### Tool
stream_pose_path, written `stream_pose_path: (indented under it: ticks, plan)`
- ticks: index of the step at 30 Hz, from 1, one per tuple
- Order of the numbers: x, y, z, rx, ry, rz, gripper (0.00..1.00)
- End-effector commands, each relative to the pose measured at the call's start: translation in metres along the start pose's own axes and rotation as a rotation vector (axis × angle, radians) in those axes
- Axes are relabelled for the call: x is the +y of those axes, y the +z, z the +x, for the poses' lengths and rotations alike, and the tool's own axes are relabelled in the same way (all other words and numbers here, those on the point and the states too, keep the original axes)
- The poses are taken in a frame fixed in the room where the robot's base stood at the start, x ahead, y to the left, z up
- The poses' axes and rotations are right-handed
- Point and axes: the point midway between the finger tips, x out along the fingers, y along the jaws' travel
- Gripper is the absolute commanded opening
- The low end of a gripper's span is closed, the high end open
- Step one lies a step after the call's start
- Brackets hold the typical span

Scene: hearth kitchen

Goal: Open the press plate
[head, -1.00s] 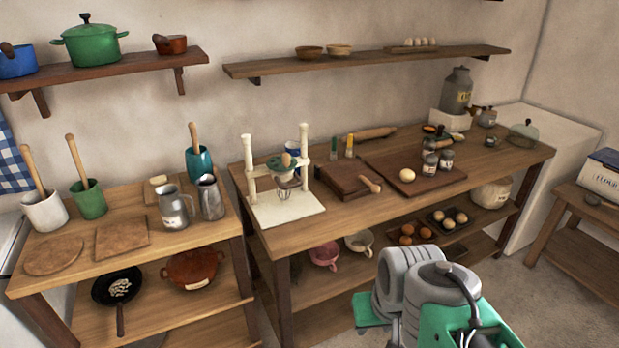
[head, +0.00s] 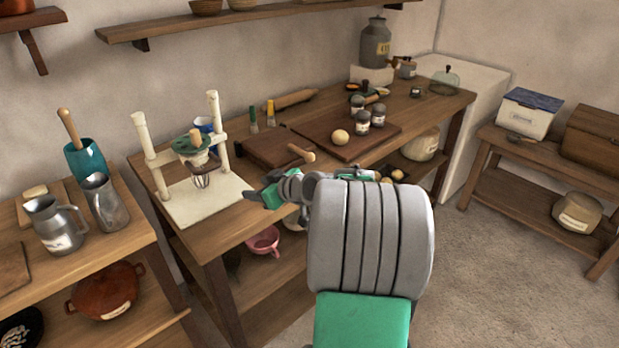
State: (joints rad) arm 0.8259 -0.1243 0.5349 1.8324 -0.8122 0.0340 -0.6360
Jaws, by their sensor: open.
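The press is a dark, square wooden block (head: 272,148) on the middle table, and its plate looks closed and flat. A light wooden handle (head: 303,153) sticks out at its front right. My gripper (head: 258,190) is open and empty, in front of the press and lower in the picture, with a gap to the handle. My grey and green arm reaches in from the bottom and hides part of the table's front edge and the lower shelf.
A white stand with a whisk (head: 200,200) is close to the left of my gripper. A dark board (head: 325,125) with a dough ball (head: 341,137) and several jars lies right of the press. A rolling pin (head: 296,98) lies behind. Bare tabletop (head: 240,165) lies between stand and press.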

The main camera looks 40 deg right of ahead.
Motion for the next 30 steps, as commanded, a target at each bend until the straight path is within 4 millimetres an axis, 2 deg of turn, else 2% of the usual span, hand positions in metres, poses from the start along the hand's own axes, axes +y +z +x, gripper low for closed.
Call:
stream_pose_path:
  ticks: [1, 3, 6, 7, 9, 11, 21, 30]
  plan:
    - [0.052, 0.033, 0.000, 0.106, 0.078, 0.012, 0.52]
    - [0.106, 0.046, -0.020, 0.245, 0.180, 0.001, 0.52]
    - [0.155, 0.061, -0.051, 0.369, 0.298, -0.010, 0.52]
    - [0.163, 0.063, -0.058, 0.391, 0.321, -0.013, 0.52]
    - [0.174, 0.063, -0.066, 0.418, 0.349, -0.017, 0.52]
    - [0.178, 0.059, -0.064, 0.425, 0.355, -0.020, 0.52]
    - [0.198, 0.034, -0.013, 0.421, 0.353, -0.019, 0.52]
    - [0.201, 0.030, -0.004, 0.421, 0.355, -0.018, 0.52]
